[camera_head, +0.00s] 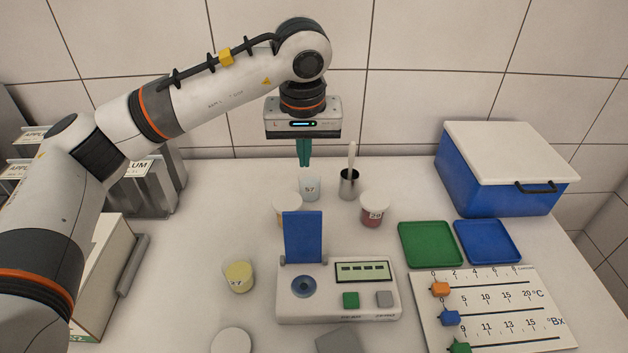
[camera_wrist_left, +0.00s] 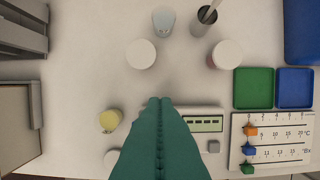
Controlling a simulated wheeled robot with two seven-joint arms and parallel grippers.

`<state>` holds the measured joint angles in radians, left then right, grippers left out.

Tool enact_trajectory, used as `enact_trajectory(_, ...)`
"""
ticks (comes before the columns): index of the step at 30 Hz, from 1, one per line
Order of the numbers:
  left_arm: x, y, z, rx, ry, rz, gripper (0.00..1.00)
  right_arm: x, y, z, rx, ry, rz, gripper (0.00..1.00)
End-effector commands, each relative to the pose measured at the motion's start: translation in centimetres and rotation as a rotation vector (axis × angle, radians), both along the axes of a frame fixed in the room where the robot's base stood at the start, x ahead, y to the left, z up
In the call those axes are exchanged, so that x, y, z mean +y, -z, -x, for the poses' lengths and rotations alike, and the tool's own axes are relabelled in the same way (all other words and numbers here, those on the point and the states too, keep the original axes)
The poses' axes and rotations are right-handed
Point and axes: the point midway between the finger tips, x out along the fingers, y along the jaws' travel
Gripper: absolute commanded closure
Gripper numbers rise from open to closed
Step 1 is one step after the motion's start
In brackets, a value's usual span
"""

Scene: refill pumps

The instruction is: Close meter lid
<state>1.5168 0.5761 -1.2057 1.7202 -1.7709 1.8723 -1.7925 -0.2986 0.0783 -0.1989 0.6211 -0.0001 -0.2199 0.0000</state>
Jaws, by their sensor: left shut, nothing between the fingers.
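The meter (camera_head: 338,293) is a white box with a display, a green button and a grey button. It stands at the front middle of the table. Its blue lid (camera_head: 303,236) stands upright, open, behind a round blue well (camera_head: 303,286). My left gripper (camera_head: 305,164) is shut and empty, pointing down above the back of the table, behind and above the lid. In the left wrist view its green fingers (camera_wrist_left: 160,110) are together and hide the lid and the left part of the meter (camera_wrist_left: 203,124). My right gripper is not in view.
Cups stand behind the lid, one marked 57 (camera_head: 310,187) and a red one (camera_head: 374,209); a metal beaker (camera_head: 349,183) holds a stick. A yellow cup (camera_head: 238,276) is left of the meter. Green (camera_head: 430,244) and blue trays, a scale board (camera_head: 500,312) and a blue box (camera_head: 500,170) are right.

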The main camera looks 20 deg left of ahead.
Motion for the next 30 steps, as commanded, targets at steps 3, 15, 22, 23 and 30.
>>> enact_trajectory(3,0.1,1.4,-0.2,0.004,0.0,-0.001,1.0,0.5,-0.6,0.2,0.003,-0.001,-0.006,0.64)
enact_trajectory(15,0.6,9.4,-1.7,0.006,-0.004,-0.001,1.0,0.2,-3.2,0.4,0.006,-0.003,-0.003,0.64)
enact_trajectory(22,-0.4,8.7,1.3,0.002,0.001,0.0,1.0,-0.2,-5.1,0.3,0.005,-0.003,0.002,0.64)
enact_trajectory(23,-0.4,8.7,1.5,0.002,0.0,0.001,1.0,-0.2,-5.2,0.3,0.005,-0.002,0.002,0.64)
enact_trajectory(30,-0.6,8.9,2.1,0.001,-0.002,0.001,1.0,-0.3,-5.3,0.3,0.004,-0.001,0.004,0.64)
